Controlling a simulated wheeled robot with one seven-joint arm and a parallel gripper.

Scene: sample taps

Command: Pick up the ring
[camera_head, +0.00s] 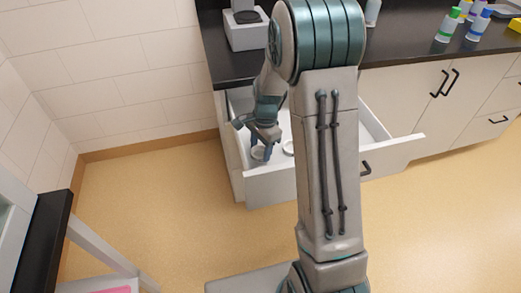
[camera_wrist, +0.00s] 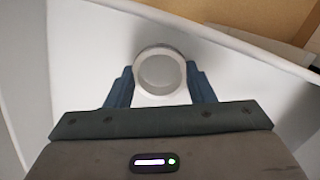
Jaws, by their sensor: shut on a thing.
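The ring (camera_wrist: 160,51) is a pale round band with a grey centre, and it sits between the two blue fingers of my gripper (camera_wrist: 160,88) in the wrist view. The fingers touch it from both sides. In the head view my gripper (camera_head: 260,151) reaches down into an open white drawer (camera_head: 270,188), and the ring (camera_head: 259,154) shows small at the fingertips. I cannot tell whether the ring still touches the drawer floor.
Another small round white item (camera_head: 288,147) lies in the drawer, partly hidden by my arm. The dark counter (camera_head: 405,50) above carries a grey device (camera_head: 246,34) and several bottles (camera_head: 447,27). The drawer's walls stand close around my gripper.

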